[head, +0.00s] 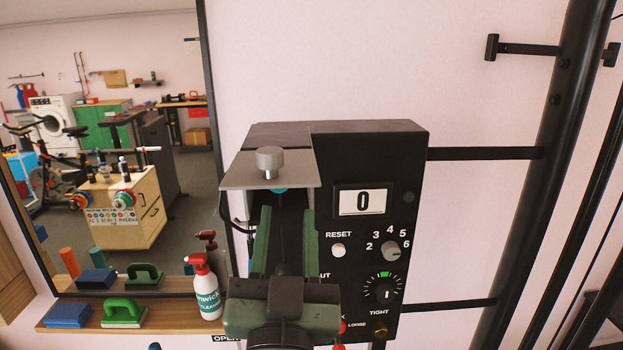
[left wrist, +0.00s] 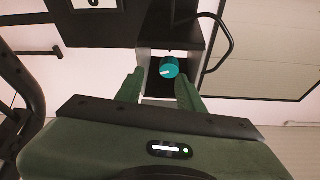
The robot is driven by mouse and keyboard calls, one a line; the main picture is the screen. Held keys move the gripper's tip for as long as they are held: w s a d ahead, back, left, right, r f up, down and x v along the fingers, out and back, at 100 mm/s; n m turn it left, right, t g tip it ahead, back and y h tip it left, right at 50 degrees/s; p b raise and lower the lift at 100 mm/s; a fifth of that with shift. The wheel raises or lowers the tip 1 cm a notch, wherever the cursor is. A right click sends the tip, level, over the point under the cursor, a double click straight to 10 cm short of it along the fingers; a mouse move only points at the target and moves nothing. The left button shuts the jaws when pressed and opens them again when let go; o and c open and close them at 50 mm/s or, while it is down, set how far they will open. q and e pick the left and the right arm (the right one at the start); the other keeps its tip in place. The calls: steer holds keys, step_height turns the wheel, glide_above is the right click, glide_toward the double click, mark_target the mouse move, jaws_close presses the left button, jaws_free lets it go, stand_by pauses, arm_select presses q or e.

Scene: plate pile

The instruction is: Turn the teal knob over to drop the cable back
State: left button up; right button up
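The teal knob (left wrist: 169,67) shows in the left wrist view as a short cylinder with a white mark on its face, inside a recess. In the head view only a teal sliver (head: 279,190) of it shows below a grey bracket. My left gripper (head: 287,210) is green and open, with its fingers pointing at the recess. In the left wrist view the knob appears between and just beyond its fingertips (left wrist: 160,74), and I see no grip on it. A black curved cable or rod (head: 238,227) shows left of the recess. My right gripper is not in view.
A black panel (head: 410,165) holds a display reading 0, a reset button (head: 338,250) and dials (head: 391,251). A silver knob (head: 269,160) stands on the bracket. A spray bottle (head: 207,290) stands on a wooden shelf (head: 75,304) at left with several brushes and sponges.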

arm_select(q)
steer(key=w+r+p, duration=0.1)
steer(key=w, duration=0.1)
steer(key=w+a+r+p, duration=0.1)
steer(key=p, duration=0.1)
steer(key=w+r+p, duration=0.1)
steer(key=w, duration=0.1)
steer(key=shift+w+a+r, duration=0.2)
steer(key=shift+w+a, duration=0.05)
steer(key=shift+w, duration=0.1)
steer(key=shift+s+r+p, duration=0.15)
steer(key=shift+r+p, duration=0.05)
steer(key=shift+p, duration=0.1)
steer(key=shift+w+d+f, duration=0.15)
steer(key=shift+w+f, duration=0.1)
steer(key=shift+w, duration=0.3)
steer(key=shift+w+f, duration=0.25)
steer(key=shift+w, duration=0.4)
steer(key=shift+c, duration=1)
steer(key=c, duration=0.6)
steer(key=shift+s, duration=0.15)
jaws_close()
steer(key=shift+d, duration=0.1)
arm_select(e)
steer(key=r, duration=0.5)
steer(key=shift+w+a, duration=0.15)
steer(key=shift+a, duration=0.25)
